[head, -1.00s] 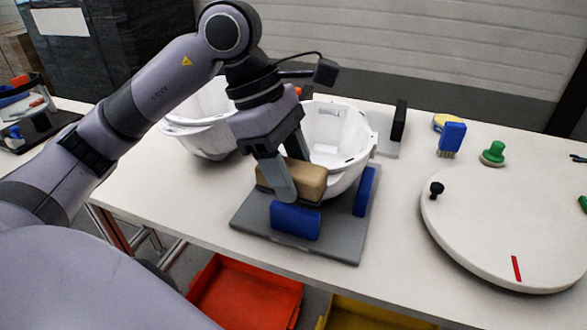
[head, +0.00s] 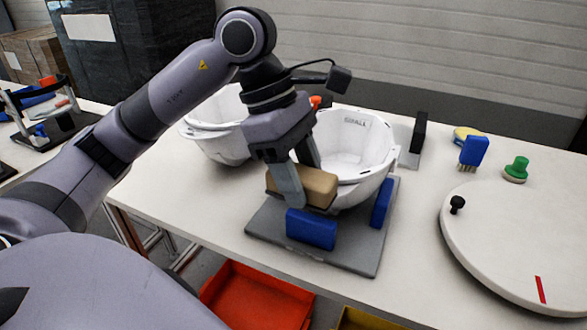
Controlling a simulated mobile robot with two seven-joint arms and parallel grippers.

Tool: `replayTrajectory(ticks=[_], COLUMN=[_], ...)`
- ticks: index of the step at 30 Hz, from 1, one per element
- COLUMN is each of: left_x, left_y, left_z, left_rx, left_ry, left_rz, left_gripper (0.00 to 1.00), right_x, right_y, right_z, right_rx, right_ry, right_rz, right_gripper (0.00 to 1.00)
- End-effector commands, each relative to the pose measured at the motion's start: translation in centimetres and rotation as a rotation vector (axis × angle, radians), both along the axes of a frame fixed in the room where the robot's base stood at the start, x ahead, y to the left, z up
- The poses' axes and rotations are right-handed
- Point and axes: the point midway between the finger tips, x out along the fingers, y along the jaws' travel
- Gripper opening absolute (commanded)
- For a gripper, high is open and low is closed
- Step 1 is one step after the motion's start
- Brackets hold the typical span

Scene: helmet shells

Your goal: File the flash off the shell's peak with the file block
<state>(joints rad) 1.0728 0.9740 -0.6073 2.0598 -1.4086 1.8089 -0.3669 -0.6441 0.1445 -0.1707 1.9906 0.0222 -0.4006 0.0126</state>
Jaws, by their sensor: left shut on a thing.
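My left gripper (head: 300,184) is shut on a tan file block (head: 318,186) in the head view. The block is at the near rim of a white helmet shell (head: 352,138). It looks to touch the rim, but the gripper and block hide the shell's peak there. I cannot make out any flash. The shell sits open side up on a grey fixture plate (head: 345,257) with blue blocks, one in front (head: 311,230) and one at right (head: 382,203). My right gripper is not in view.
More white shells (head: 215,125) stand behind my left arm. At right are a blue brush (head: 473,152), a green-handled tool (head: 516,169) and a round white turntable (head: 515,240) with a black knob and red mark. A red bin (head: 255,295) is below the table. Bare tabletop lies left of the plate.

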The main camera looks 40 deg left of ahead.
Motion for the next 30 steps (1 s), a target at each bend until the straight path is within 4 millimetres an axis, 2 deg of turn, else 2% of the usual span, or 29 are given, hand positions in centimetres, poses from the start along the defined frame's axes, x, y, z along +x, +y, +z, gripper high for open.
replayTrajectory(ticks=[14, 16, 18, 23, 30], left_x=[0.0, 0.0, 0.0, 0.0, 0.0], left_y=[-0.1, -0.1, -0.1, -0.1, -0.1], left_z=[-0.1, -0.1, 1.2, 2.8, 5.3], left_rx=[0.0, -0.001, -0.001, -0.002, -0.002], left_ry=[0.001, 0.001, -0.001, -0.001, -0.001], left_rz=[0.0, 0.0, 0.0, -0.001, -0.001], left_gripper=[0.27, 0.27, 0.27, 0.27, 0.27], right_x=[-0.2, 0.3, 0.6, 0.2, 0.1], right_y=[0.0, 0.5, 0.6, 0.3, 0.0], right_z=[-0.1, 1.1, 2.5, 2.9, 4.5], right_rx=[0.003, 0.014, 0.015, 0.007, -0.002], right_ry=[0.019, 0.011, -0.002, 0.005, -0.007], right_rz=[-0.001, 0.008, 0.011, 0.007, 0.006], right_gripper=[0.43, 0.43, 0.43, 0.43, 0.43])
